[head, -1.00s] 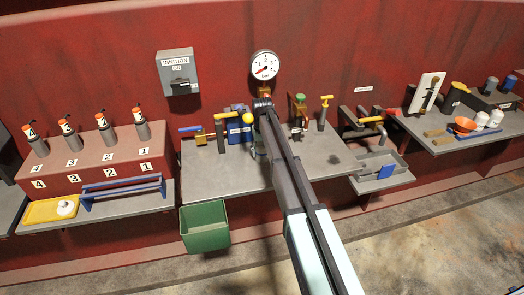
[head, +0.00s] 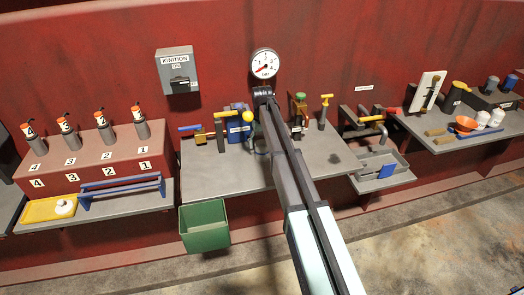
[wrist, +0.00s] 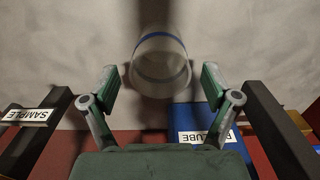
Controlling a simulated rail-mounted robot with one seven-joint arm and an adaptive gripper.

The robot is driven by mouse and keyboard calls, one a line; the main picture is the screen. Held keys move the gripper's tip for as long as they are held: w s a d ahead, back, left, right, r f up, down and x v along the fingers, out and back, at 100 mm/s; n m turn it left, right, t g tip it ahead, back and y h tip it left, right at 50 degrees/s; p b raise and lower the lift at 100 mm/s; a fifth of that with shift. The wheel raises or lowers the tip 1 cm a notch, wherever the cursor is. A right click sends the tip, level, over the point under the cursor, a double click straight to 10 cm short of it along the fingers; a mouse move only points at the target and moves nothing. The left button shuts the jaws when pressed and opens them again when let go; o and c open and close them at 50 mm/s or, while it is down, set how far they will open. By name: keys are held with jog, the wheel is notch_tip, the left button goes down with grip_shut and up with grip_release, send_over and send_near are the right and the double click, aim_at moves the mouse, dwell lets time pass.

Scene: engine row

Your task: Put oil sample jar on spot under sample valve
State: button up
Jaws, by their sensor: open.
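The oil sample jar (wrist: 160,65), clear with a blue band, shows in the wrist view between the fingers of my gripper (wrist: 160,80). The gripper is open; I cannot tell whether a finger touches the jar. A SAMPLE label (wrist: 28,115) is at the left of the wrist view. In the head view a brass valve with a green knob (head: 300,108) stands just right of my arm; a small label (head: 297,130) below it is too small to read. My arm hides the gripper and most of the jar there. I cannot make out the spot under the valve.
A blue box (wrist: 195,118) with a partly hidden LUBE label is close to the right finger. A yellow-knobbed lever (head: 248,116) stands left of my arm. A green bin (head: 205,227) hangs at the bench front. The bench's front left (head: 215,178) is clear.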

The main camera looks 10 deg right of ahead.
notch_tip(320, 180, up, 7)
jog(key=b, duration=0.1)
jog(key=shift+b, duration=0.3)
jog(key=shift+o, duration=0.4)
jog(key=shift+r, duration=0.55)
jog(key=shift+f, duration=0.1)
